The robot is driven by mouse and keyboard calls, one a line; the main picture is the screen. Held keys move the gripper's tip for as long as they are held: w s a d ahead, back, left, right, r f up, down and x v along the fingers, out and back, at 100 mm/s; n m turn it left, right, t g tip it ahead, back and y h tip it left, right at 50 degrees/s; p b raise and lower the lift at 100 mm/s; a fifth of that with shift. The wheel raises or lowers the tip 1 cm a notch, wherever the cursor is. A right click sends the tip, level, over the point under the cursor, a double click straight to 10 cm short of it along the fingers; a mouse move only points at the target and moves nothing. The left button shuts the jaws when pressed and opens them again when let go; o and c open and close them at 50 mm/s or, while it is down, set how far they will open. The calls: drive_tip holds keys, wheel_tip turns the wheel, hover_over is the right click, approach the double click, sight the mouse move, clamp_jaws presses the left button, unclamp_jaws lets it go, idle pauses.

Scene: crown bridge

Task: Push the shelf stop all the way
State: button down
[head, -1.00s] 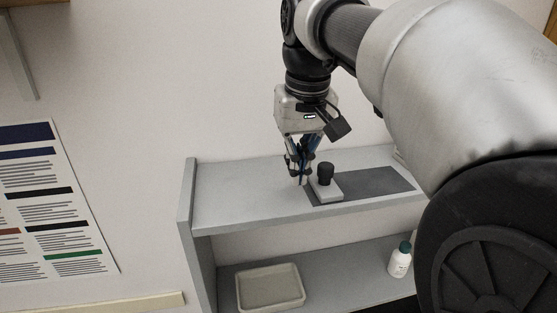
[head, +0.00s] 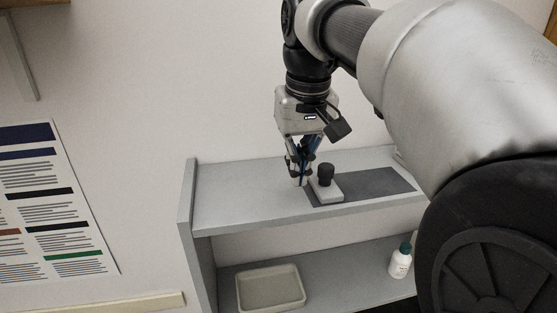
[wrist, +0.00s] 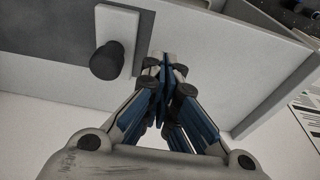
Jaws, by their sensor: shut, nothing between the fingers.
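The shelf stop is a light grey block (head: 328,193) with a black knob (head: 326,174) on top. It stands at the left end of a dark strip (head: 375,184) on the upper shelf. In the wrist view the block (wrist: 118,24) and its knob (wrist: 106,62) are at the upper left. My gripper (head: 298,183) is shut and empty, pointing down, just left of the block and low over the shelf. In the wrist view its fingertips (wrist: 167,58) are beside the block; whether they touch it I cannot tell.
The upper shelf (head: 240,190) is bare left of my gripper, up to an upright side panel (head: 187,200). The dark strip right of the block is clear. The lower shelf holds a shallow tray (head: 270,306) and a white bottle with a dark green cap (head: 400,262).

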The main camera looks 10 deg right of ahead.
sight(325, 178)
drive_tip(key=shift+d, duration=0.25)
drive_tip(key=shift+d, duration=1.25)
